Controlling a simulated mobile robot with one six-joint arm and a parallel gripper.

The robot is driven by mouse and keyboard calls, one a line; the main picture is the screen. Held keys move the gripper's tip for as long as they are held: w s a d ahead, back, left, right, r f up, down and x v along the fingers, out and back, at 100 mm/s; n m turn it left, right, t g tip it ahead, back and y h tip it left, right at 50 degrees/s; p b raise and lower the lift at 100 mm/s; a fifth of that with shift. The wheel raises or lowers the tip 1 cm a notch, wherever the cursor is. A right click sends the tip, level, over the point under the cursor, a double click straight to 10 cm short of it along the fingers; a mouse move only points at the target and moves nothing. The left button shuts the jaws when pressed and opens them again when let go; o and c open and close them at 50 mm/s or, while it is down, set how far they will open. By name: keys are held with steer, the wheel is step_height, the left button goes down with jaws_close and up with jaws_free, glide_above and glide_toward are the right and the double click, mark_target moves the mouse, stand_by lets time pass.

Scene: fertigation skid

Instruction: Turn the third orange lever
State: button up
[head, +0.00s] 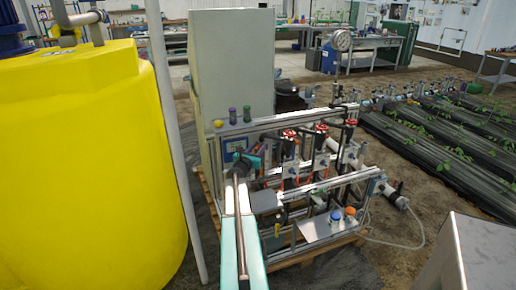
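The fertigation skid (322,185) stands in the middle, a metal frame with several upright pipe lines. Red handwheels (321,128) top these lines. Small orange-red parts (296,178) show lower down among the pipes and may be the orange levers. They are too small and crowded to count or to read their angle. My arm reaches in from the bottom, and my gripper (243,165) is a dark shape at the skid's left end, near a panel. It appears left of the pipe lines. Its fingers are too small to tell open from shut, and I cannot tell whether it touches anything.
A large yellow tank (85,165) fills the left, with a grey post (172,140) beside it. A tall grey cabinet (235,70) stands behind the skid. A blue and an orange cap (350,211) sit at the front. A hose (408,243) and planted beds (450,140) lie right.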

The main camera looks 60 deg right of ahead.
steer(key=shift+w+a+f, duration=0.1)
steer(key=shift+w, duration=0.05)
steer(key=shift+r+b, duration=0.3)
steer(key=shift+r, duration=1.25)
steer(key=shift+a+r, duration=0.2)
steer(key=shift+r, duration=0.05)
steer(key=s+a+b, duration=0.1)
steer(key=s+a, duration=0.3)
steer(key=a, duration=0.2)
steer(key=s+a+r+b, duration=0.1)
steer(key=s+a, duration=0.3)
steer(key=a, duration=0.3)
steer(key=shift+a+r, duration=0.2)
steer(key=shift+a, duration=0.05)
steer(key=shift+w, duration=0.1)
